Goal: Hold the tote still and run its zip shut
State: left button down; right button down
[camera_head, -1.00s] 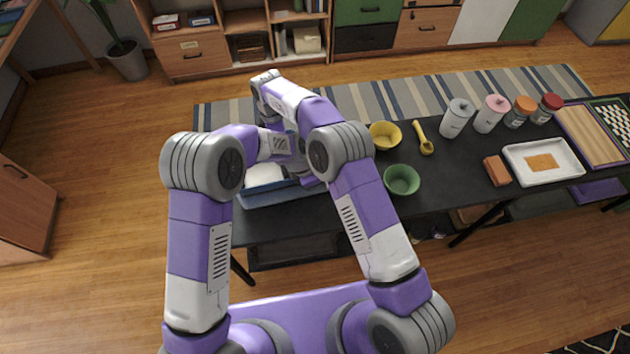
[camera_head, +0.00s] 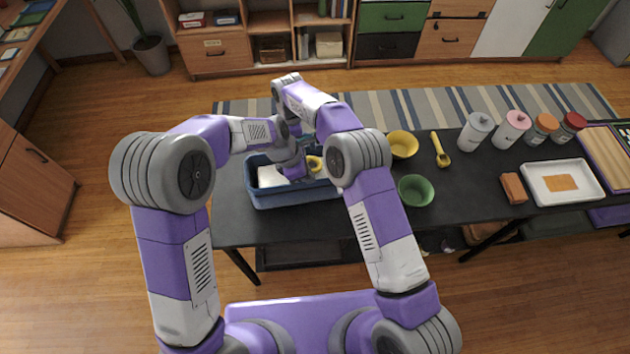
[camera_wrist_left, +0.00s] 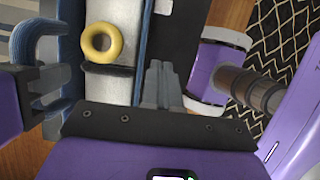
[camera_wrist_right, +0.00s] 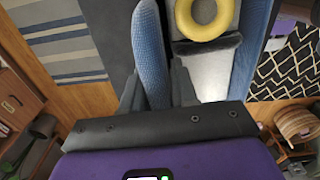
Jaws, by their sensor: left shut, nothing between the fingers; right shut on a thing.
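The blue tote (camera_head: 265,198) sits on the black table, open at the top, with a pale area and a yellow ring (camera_wrist_left: 102,42) showing inside. A dark grey bar (camera_wrist_left: 108,69) lies across the pale area beside the ring. My left gripper (camera_wrist_left: 163,84) is shut and empty near the tote's near long wall. In the head view my arms hide the right gripper and part of the tote.
To the right on the table (camera_head: 455,205) are a yellow bowl (camera_head: 402,144), a green bowl (camera_head: 415,190), a yellow scoop (camera_head: 440,150), several jars, a brown block (camera_head: 513,188) and a white tray (camera_head: 533,190). Bare tabletop lies left of the tote.

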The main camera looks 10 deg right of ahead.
pick_arm(q)
jog(key=shift+a+r, duration=0.2)
jog(key=shift+r, duration=0.25)
pick_arm(e)
jog(key=c, duration=0.8)
grip_release()
jog(key=shift+r, duration=0.15)
